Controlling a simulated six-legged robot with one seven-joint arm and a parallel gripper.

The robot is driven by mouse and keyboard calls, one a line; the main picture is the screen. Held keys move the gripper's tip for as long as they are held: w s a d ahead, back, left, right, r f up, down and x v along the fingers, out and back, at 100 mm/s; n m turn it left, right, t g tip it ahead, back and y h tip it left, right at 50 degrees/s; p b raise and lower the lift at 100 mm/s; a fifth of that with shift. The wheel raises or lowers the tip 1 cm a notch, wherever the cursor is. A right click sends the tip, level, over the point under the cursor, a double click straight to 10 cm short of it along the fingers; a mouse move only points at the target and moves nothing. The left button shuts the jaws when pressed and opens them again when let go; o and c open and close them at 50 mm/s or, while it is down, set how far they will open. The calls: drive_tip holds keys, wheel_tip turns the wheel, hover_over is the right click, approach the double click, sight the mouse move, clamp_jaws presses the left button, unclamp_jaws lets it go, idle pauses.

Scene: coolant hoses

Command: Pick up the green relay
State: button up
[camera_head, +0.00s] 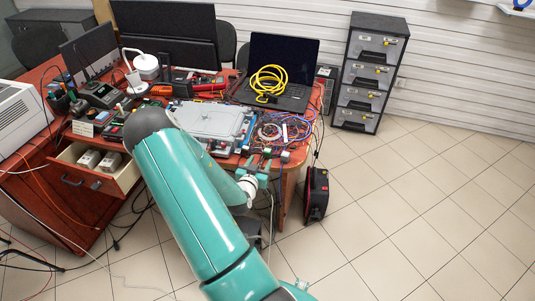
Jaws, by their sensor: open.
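My gripper (259,161) is at the front right edge of the red-brown desk (290,172), below the loose wires. It is open, and its two fingers point toward the desk's back. Small green and grey parts lie around the fingertips, but they are too small to tell which one is the green relay. I cannot tell whether anything sits between the fingers. My teal arm covers the front middle of the desk and may hide other parts.
A grey tray (222,122) lies left of the wires (290,128). A laptop (283,60) with a coiled yellow cable (268,80) stands behind. An open drawer (124,178) juts out at left. A grey cabinet (368,75) stands right; the tiled floor (430,200) there is clear.

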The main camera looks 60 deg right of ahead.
sight(266, 154)
drive_tip(key=x, duration=0.8)
drive_tip(key=shift+s+d, duration=0.1)
drive_tip(key=shift+s, duration=0.3)
drive_tip(key=shift+c, duration=0.4)
drive_tip(key=c, duration=1)
